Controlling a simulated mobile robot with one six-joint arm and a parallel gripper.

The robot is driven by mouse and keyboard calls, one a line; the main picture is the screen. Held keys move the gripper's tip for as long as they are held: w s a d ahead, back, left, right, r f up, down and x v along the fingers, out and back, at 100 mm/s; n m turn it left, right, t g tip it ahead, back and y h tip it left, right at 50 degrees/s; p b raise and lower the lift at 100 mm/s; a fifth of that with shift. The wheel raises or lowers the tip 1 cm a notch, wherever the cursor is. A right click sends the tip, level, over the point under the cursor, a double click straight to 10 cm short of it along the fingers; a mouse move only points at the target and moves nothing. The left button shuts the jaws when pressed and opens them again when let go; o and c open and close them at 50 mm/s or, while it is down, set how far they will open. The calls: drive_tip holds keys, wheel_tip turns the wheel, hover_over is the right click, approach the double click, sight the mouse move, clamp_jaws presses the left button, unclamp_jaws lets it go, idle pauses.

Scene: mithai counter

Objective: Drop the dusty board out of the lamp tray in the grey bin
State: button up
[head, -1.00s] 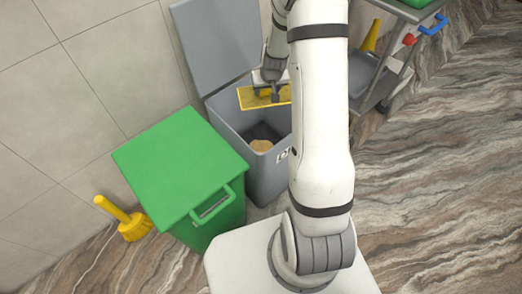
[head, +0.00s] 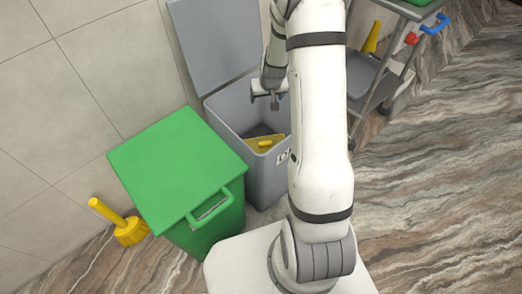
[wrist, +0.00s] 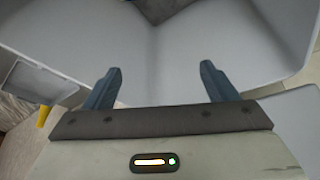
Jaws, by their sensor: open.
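The yellow board (head: 262,143) lies down inside the grey bin (head: 222,108), tilted, with a small yellow block-like part on top. The grey bin's lid (head: 212,40) stands open against the wall. My gripper (head: 274,103) is above the bin's opening, open and empty, apart from the board. In the wrist view my gripper (wrist: 160,85) shows its two fingers spread, with only the bin's pale inner walls (wrist: 180,55) between them. Part of the bin is hidden behind my arm.
A green bin (head: 180,160) with a shut lid stands left of the grey bin. A yellow brush (head: 128,230) is on the floor beside it. A metal trolley (head: 375,75) stands at the right. The marbled floor on the right (head: 440,190) is clear.

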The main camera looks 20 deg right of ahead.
drive_tip(key=p+v, duration=0.2)
drive_tip(key=v, duration=0.6)
idle(0.4)
